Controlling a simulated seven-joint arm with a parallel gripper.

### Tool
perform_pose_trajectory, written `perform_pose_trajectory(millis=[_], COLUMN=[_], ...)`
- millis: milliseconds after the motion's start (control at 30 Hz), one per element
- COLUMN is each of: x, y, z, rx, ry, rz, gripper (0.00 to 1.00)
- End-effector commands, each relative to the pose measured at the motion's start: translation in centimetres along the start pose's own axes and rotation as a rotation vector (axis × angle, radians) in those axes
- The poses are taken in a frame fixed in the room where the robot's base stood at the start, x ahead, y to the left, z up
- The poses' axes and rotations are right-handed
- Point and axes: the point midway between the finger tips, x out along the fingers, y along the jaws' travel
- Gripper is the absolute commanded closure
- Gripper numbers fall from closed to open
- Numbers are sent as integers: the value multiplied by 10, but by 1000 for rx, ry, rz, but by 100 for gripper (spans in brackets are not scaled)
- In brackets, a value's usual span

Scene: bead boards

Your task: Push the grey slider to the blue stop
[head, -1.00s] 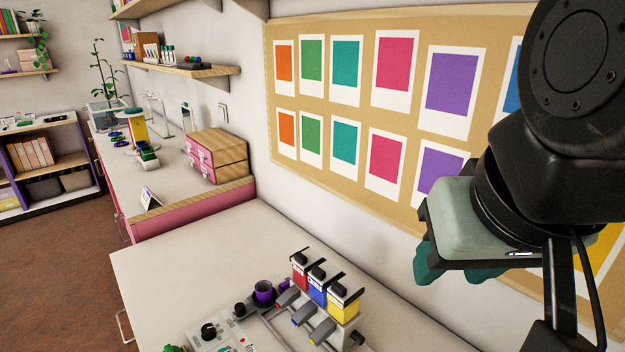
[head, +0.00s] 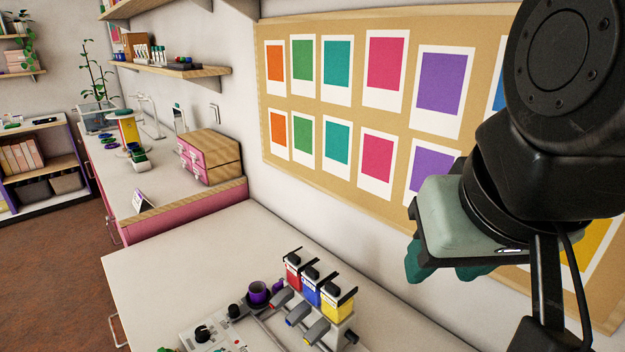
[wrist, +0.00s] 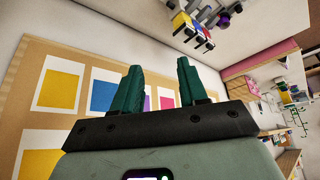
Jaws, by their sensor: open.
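I cannot make out a grey slider or a blue stop for certain in either view. The head view shows a machine with a pale control panel (head: 215,335) at the bottom edge, partly cut off. Beside it are several grey handles (head: 297,312) with coloured tips, but I cannot tell whether one is the slider. My gripper (head: 442,270) has teal fingers and hangs high at the right, in front of the wall board and well apart from the machine. In the wrist view its fingers (wrist: 158,68) are spread, with nothing between them.
Red, blue and yellow containers (head: 336,304) stand by the handles, with a purple cup (head: 259,292) to their left. A board of coloured cards (head: 398,120) covers the wall behind my gripper. The white tabletop (head: 190,262) is clear at back left.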

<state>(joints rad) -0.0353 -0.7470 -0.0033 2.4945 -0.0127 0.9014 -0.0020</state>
Motion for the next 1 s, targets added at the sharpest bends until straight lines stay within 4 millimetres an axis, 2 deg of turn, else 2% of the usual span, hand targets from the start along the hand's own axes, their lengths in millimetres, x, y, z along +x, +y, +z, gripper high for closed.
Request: perform_pose_trajectory(millis=[67, 133, 267, 367, 467, 600, 733, 900, 1000], x=[0, 0, 3, 11, 28, 62, 105, 173, 218], y=[0, 0, -4, -14, -31, -64, -102, -161, -199], z=[0, 0, -14, -39, -73, -118, -150, -174, -176], rx=[0, 0, 1, 4, 10, 19, 26, 32, 33], ry=[0, -1, -19, -54, -101, -166, -228, -308, -354], rz=[0, 0, -10, -26, -44, -63, -71, -69, -62], gripper=[57, 48, 48, 48, 48, 48, 48, 48, 48])
